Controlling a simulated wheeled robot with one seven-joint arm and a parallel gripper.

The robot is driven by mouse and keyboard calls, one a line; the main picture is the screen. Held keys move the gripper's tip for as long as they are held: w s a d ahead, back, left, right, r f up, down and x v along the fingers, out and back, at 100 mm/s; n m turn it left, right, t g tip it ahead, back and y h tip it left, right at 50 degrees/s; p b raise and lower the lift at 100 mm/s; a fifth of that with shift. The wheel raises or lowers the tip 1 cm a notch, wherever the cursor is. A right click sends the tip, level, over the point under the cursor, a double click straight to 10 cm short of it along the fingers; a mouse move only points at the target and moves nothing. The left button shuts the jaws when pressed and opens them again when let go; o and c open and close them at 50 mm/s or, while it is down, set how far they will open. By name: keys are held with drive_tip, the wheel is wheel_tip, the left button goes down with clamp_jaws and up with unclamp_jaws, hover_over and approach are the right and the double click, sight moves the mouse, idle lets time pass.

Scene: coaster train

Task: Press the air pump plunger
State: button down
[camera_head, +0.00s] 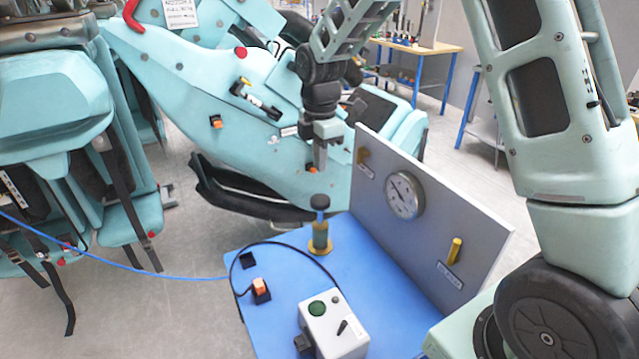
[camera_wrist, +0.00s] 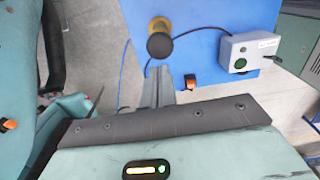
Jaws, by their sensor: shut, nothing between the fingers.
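The air pump (camera_head: 320,236) stands upright on the blue tabletop, with a brass body and base. Its plunger has a dark round knob (camera_head: 320,201) on top. The knob shows from above in the wrist view (camera_wrist: 159,45), with brass (camera_wrist: 160,24) behind it. My gripper (camera_head: 319,168) is shut and empty, pointing down above the knob with a visible gap in the head view. In the wrist view the closed fingertips (camera_wrist: 159,72) lie just below the knob in the picture. The knob hides much of the pump body there.
A grey upright panel (camera_head: 430,225) with a round gauge (camera_head: 404,195) and yellow handles stands right of the pump. A grey control box (camera_head: 334,326) with a green button, an orange switch (camera_head: 260,287) and a black cable share the blue tabletop (camera_head: 285,320). Teal coaster seats stand behind and left.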

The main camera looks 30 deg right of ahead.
sight(320, 199)
wheel_tip(320, 199, down, 8)
drive_tip(key=p, duration=0.2)
drive_tip(key=shift+p, duration=0.3)
